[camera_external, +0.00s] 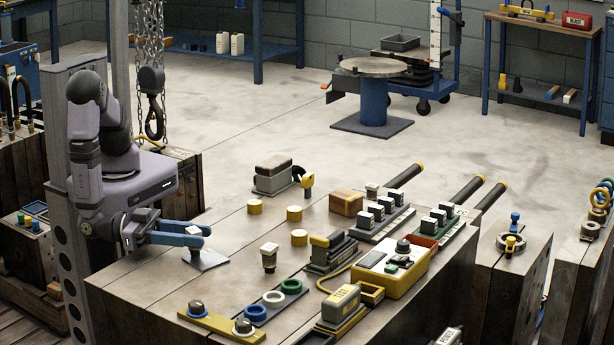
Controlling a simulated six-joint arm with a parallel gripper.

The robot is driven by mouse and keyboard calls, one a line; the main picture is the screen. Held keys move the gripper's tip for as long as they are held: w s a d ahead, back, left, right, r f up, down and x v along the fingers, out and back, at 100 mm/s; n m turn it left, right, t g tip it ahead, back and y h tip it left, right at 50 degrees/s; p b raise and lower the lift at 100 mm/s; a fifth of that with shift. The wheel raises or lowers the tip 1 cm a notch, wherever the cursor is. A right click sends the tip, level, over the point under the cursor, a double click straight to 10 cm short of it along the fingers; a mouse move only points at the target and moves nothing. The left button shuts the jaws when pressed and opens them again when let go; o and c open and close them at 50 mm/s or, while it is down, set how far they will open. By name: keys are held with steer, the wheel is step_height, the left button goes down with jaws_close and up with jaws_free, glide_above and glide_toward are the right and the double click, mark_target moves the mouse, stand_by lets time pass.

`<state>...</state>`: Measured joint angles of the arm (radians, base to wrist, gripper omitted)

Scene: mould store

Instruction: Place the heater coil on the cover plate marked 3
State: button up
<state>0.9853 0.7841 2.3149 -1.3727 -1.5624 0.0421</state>
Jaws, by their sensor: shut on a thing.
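My gripper (203,237) is at the left of the wooden bench, its blue fingers pointing right. It is shut on a small pale-topped piece (194,230), mostly hidden by the fingers. I cannot tell if this piece is the heater coil. A flat grey plate (212,260) lies on the bench just below the fingertips; I cannot tell whether the piece touches it. I cannot read any number 3, so the cover plate marked 3 is not certain.
Three brass discs (294,213) stand mid-bench. A strip with blue, white and green rings (274,299) and a yellow plate with two knobs (222,325) lie in front. A yellow control box (392,272) and block racks (379,223) crowd the right. A chain hook (153,120) hangs behind my arm.

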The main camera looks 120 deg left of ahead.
steer(key=shift+f, duration=0.1)
steer(key=shift+f, duration=0.1)
steer(key=o, duration=1.1)
steer(key=shift+r, duration=0.3)
steer(key=shift+s+d+f, duration=0.1)
steer(key=shift+s, duration=0.15)
steer(key=v, duration=1.1)
steer(key=shift+s+b, duration=0.25)
steer(key=shift+b, duration=0.05)
